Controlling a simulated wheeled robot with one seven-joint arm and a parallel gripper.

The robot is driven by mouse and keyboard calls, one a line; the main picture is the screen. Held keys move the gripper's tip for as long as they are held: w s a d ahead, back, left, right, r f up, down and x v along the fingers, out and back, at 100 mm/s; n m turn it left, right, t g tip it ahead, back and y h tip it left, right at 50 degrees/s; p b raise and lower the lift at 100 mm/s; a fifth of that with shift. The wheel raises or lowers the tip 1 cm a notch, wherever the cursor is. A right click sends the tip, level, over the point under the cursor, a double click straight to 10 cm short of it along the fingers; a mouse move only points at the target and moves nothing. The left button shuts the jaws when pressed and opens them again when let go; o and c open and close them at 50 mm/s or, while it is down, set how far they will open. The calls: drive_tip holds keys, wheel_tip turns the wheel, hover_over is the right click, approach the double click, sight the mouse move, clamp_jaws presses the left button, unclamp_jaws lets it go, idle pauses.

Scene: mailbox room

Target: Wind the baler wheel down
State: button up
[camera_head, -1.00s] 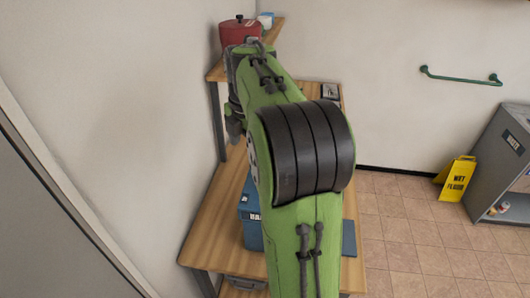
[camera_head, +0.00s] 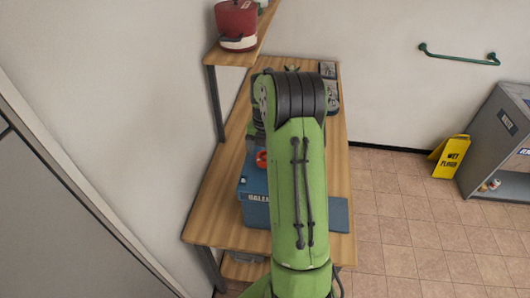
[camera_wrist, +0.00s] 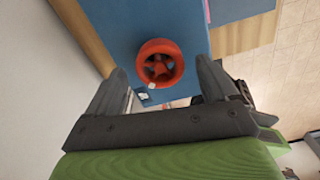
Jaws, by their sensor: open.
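The baler (camera_head: 256,202) is a blue box standing on the wooden table, partly hidden behind my green arm in the head view. Its red-orange wheel (camera_head: 262,159) shows at the left edge of my arm. In the wrist view the round, spoked wheel (camera_wrist: 160,63) sits on the blue baler top (camera_wrist: 120,30). My gripper (camera_wrist: 160,82) is open, with one finger to the left of the wheel and one to the right. The wheel lies between the fingertips in the picture; I cannot tell how far beyond them it is. The gripper is hidden in the head view.
The wooden table (camera_head: 215,213) has a raised shelf (camera_head: 232,57) at the back left with a red pot (camera_head: 236,22). A flat blue plate (camera_head: 338,214) lies right of my arm. A yellow wet-floor sign (camera_head: 450,156) and a grey cabinet (camera_head: 495,150) stand at the right.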

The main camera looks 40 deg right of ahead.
drive_tip(key=shift+f, duration=0.6)
drive_tip(key=c, duration=1.1)
drive_tip(key=shift+o, duration=0.2)
